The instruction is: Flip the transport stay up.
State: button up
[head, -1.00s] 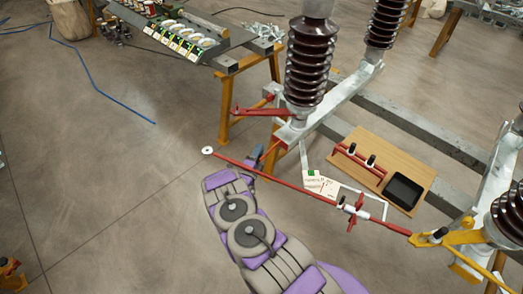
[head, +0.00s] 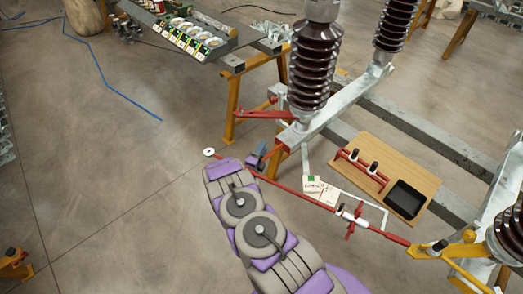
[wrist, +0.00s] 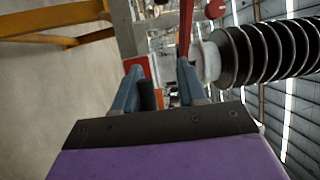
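A short red bar (head: 264,114) juts left from the foot of the near brown insulator (head: 315,68). A long red rod (head: 285,186) with a white disc at its left end runs low across the frame. I cannot tell for sure which red part is the transport stay. My gripper (head: 258,158) is partly hidden by my arm, just below the short bar and beside the frame's end. In the wrist view my gripper (wrist: 160,88) has its two blue-grey fingers apart, with nothing clearly held. A red bar (wrist: 185,30) shows beyond the right finger.
A wooden board (head: 397,164) with a black tray (head: 405,198) lies on the frame at right. A white label card (head: 318,189) is by the long rod. A grey parts bench (head: 190,42) stands behind. The floor at left is mostly clear.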

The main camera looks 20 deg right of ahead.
jog(key=shift+a, duration=0.1)
jog(key=shift+s+a, duration=0.25)
jog(key=shift+a, duration=0.25)
jog(key=p+v, duration=0.2)
jog(key=v, duration=1.4)
jog(key=shift+s, duration=0.2)
